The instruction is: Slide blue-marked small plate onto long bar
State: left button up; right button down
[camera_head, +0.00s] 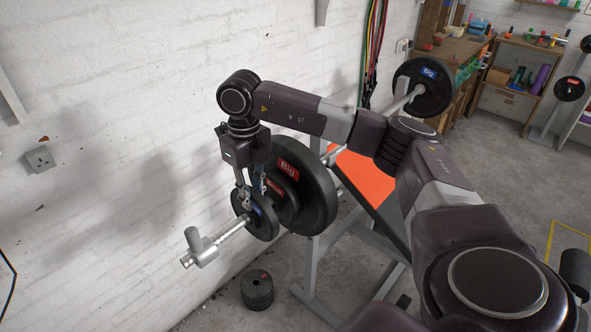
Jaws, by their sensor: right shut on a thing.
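The small dark plate with a blue mark (265,226) is around the near sleeve of the long bar (233,231). My right gripper (256,205) comes down from above and is shut on this plate's upper edge. Behind it on the same sleeve are a middle plate with a red label (283,197) and a large plate with a red "Big" label (318,190). The gripper and small plate partly cover these; I cannot tell whether the small plate touches the middle one. My left gripper is not in view.
A silver clamp (199,247) is at the bar's outer end. A blue-labelled "Big" plate (429,90) is on the far end. An orange-padded bench (365,178) stands beside the rack. Small stacked plates (257,290) are on the floor. A white brick wall is close on the left.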

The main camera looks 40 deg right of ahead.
jog(key=shift+d+f, duration=0.1)
jog(key=shift+d, duration=1.6)
jog(key=c, duration=1.8)
grip_release()
jog(key=shift+o, duration=0.6)
jog(key=shift+a, duration=0.15)
jog(key=shift+f, duration=0.1)
notch_tip(320, 180, up, 12)
jog(key=shift+r, duration=0.25)
jog(key=shift+w+a, duration=0.1)
jog(key=shift+a, duration=0.05)
